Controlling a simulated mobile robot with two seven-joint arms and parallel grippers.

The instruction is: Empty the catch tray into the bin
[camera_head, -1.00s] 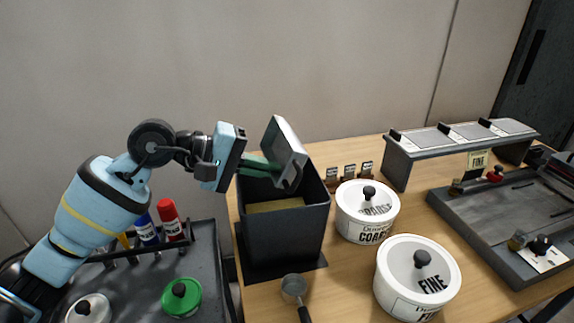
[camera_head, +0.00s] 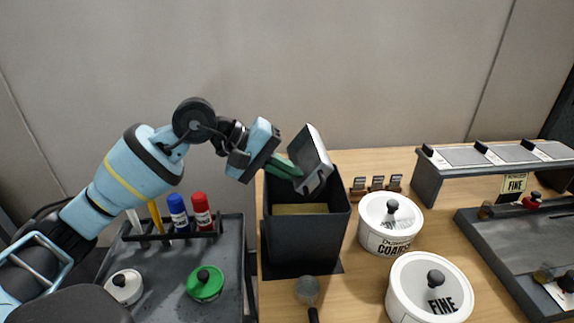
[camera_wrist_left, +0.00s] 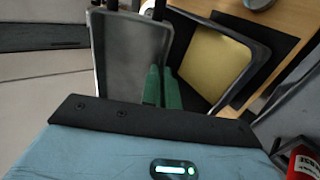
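My left gripper (camera_head: 285,166) has green fingers shut on the catch tray (camera_head: 313,158), a shallow grey metal tray. It holds the tray steeply tilted just above the bin (camera_head: 304,240), a black open box on the wooden table. In the left wrist view the green fingers (camera_wrist_left: 163,87) meet the tray (camera_wrist_left: 122,50) near its edge. The inside of the tray looks plain grey there. The bin's tan inside bottom (camera_wrist_left: 212,68) shows beside it, and I cannot make out any grounds. My right gripper is not in view.
White tubs marked COARSE (camera_head: 388,238) and FINE (camera_head: 412,295) stand right of the bin. A scoop (camera_head: 307,291) lies in front. A dark cart (camera_head: 225,255) with markers and lids is at left. A grey raised rack (camera_head: 432,185) stands at right.

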